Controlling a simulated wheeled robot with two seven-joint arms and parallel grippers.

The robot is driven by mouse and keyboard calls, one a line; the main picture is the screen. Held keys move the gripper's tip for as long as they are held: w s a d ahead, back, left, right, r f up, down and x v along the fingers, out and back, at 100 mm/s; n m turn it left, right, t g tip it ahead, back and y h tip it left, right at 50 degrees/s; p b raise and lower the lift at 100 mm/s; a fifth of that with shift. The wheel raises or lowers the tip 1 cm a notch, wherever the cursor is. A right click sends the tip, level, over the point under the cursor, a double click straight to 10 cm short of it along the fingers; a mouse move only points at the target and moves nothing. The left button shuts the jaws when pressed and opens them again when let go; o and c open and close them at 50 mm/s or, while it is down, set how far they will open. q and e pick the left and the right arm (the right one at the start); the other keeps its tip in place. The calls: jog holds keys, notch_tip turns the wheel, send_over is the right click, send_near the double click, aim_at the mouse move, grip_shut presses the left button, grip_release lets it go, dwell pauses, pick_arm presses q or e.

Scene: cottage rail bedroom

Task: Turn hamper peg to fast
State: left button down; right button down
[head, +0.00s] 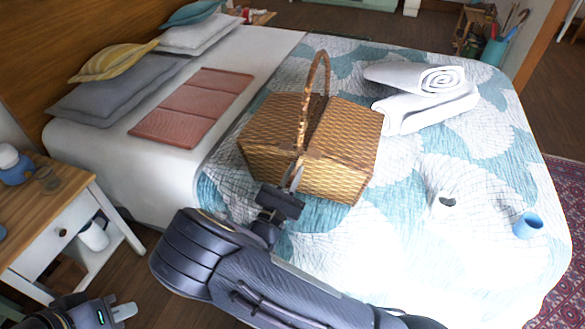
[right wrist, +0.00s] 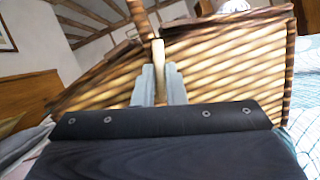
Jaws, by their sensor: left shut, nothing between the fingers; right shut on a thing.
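The wicker hamper (head: 348,165) stands closed on the bed with its tall arched handle (head: 324,75) upright. My right gripper (head: 295,178) is at the hamper's near side, below the foot of the handle. In the right wrist view its two grey fingertips (right wrist: 160,84) are shut on a slim, pale wooden upright piece, the hamper peg (right wrist: 158,56), against the woven wall. The fingers hide part of the peg, and its turn position is hard to tell. My left gripper (head: 122,312) is shut and empty at the lower left, well away from the hamper.
A folded pink cloth (head: 192,107) and pillows lie behind on the left. A bedside table (head: 60,215) stands near my left gripper.

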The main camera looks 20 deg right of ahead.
jog(key=shift+s+d+n+t+y+p, duration=0.1)
jog(key=shift+n+t+y+p, duration=0.4)
jog(key=shift+n, duration=0.7)
jog(key=shift+n+t+y+p, duration=0.4)
jog(key=shift+n+y+p, duration=0.1)
jog(key=shift+n, duration=0.7)
jog(key=shift+f+n, duration=0.1)
jog(key=shift+n, duration=0.2)
jog(key=c, duration=1.5)
grip_release()
jog(key=b+v, duration=0.1)
jog(key=v, duration=0.6)
jog(key=shift+s+f, duration=0.1)
jog(key=shift+s, duration=0.25)
